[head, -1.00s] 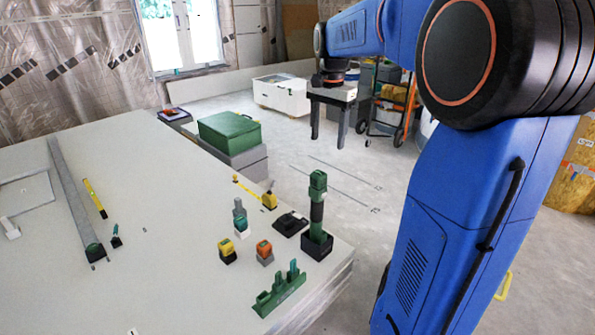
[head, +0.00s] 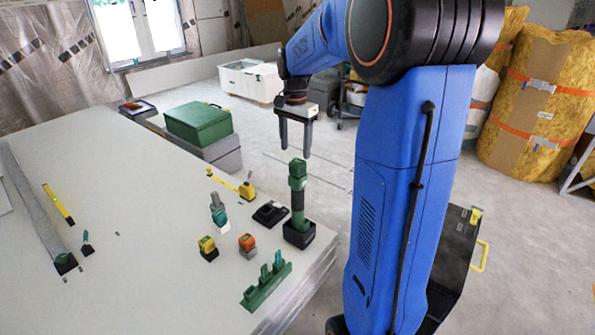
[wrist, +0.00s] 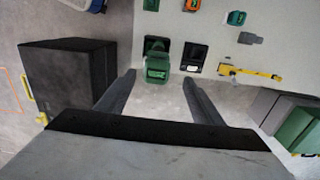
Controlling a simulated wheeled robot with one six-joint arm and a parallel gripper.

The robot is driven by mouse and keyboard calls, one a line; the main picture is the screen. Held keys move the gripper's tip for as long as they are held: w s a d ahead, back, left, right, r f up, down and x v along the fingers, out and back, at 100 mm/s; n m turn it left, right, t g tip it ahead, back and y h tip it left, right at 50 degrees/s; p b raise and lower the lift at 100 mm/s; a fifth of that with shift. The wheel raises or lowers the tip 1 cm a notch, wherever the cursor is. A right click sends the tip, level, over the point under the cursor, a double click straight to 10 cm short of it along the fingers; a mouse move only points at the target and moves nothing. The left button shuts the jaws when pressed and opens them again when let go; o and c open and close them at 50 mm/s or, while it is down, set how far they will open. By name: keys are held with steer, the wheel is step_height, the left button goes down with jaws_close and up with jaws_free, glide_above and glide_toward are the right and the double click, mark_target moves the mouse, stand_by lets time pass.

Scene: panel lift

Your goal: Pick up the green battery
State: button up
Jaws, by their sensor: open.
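A tall green-and-black piece (head: 298,207) stands upright in a black square holder (head: 299,236) near the table's right edge. Its blocky green top (head: 297,171) looks like the green battery, but I cannot be sure. My gripper (head: 296,152) is open and empty, fingers pointing down. In the head view the fingertips appear just above the green top, but the gap is unclear; the wrist view shows them apart.
A black charger-like block (head: 270,214), an orange-topped block (head: 247,246), a yellow-topped block (head: 207,249) and a green rack (head: 266,288) stand near the piece.

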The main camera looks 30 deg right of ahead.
mark_target(298, 161)
steer(key=shift+s+d+f, duration=0.1)
steer(key=shift+d+f, duration=0.05)
steer(key=shift+f, duration=1.55)
steer(key=shift+s+d+f, duration=0.1)
steer(key=shift+d+f, duration=0.05)
steer(key=shift+f, duration=1.5)
steer(key=c, duration=1.3)
